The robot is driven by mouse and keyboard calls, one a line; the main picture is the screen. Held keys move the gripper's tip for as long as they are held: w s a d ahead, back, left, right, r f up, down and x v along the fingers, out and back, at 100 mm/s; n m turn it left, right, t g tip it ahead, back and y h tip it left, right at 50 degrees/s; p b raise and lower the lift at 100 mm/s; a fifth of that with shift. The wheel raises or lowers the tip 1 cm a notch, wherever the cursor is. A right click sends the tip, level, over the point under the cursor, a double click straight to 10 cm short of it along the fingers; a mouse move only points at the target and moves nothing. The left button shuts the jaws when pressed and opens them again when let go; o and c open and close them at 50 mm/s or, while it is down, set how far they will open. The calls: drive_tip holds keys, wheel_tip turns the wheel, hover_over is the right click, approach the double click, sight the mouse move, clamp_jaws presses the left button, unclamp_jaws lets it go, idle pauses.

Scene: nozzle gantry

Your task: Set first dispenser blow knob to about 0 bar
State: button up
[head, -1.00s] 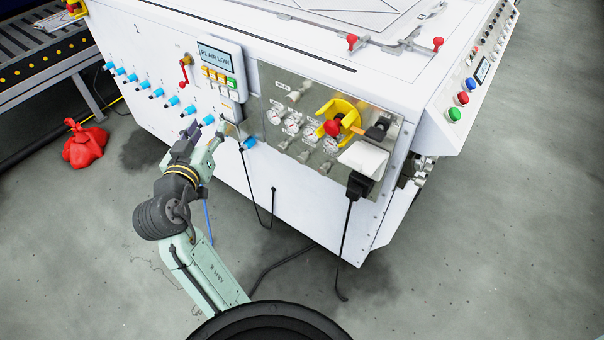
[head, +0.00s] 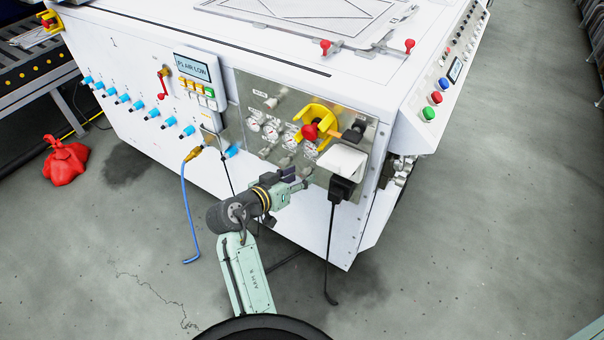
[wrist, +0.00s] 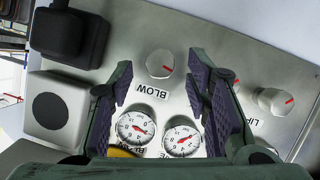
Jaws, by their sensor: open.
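In the wrist view, a round silver knob (wrist: 160,63) with a red mark sits beside an upside-down BLOW label (wrist: 153,92). The red mark points to the right and slightly down in the picture. Two gauges with red needles, a left one (wrist: 136,128) and a right one (wrist: 181,136), are below the label; their exact readings are too small to tell. My gripper (wrist: 160,72) is open, its fingers on either side of the knob in the picture, with no visible contact. In the head view my gripper (head: 299,178) is at the panel's lower edge, hiding part of the knob row.
The steel panel (head: 245,92) also carries a yellow-and-red rotary switch (head: 312,128). A white box (head: 342,158) with a black plug (head: 342,188) and hanging cable is right of my gripper. More knobs (wrist: 270,99) are at the wrist view's right. A blue hose (head: 184,210) hangs left.

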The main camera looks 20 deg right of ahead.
drive_tip(key=shift+x, duration=1)
clamp_jaws()
